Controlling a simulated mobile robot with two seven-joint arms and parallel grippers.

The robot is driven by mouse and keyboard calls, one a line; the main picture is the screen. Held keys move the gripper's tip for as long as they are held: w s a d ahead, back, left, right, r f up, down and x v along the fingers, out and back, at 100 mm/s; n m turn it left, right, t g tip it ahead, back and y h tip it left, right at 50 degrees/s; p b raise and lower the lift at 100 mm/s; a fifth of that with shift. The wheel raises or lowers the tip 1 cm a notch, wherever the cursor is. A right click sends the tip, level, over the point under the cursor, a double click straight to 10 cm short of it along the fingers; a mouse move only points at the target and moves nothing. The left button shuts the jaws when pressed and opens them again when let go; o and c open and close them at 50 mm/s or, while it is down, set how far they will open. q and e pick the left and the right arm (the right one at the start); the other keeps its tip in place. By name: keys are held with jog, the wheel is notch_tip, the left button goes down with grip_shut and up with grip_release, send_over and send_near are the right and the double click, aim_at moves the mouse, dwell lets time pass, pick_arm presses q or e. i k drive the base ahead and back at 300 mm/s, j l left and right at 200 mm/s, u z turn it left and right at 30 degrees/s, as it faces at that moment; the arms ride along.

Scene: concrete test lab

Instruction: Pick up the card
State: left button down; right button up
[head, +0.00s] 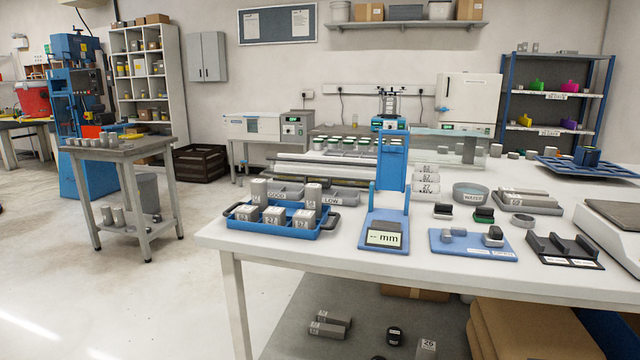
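No loose card can be made out with certainty. A pale panel marked "mm" (383,238) sits on the front of a blue upright stand (391,165) at the middle of the white table; I cannot tell whether it is a card or a display. Small white labels reading "GOOD" (277,196) and "LOW" (331,202) show at the grey trays behind the blue tray. Neither of my grippers is in view.
The white table (300,262) fills the right foreground. A blue tray (268,229) of grey blocks stands at its left end. Floor on the left is open.

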aim_at(419, 167)
jog(key=i+j, duration=1.05)
jog(key=i, duration=0.25)
jog(key=l+z, duration=0.25)
jog(key=z, duration=0.25)
jog(key=i+l+z, duration=0.15)
jog(key=z, duration=0.35)
jog(key=l+u, duration=0.1)
jog(key=k, duration=0.05)
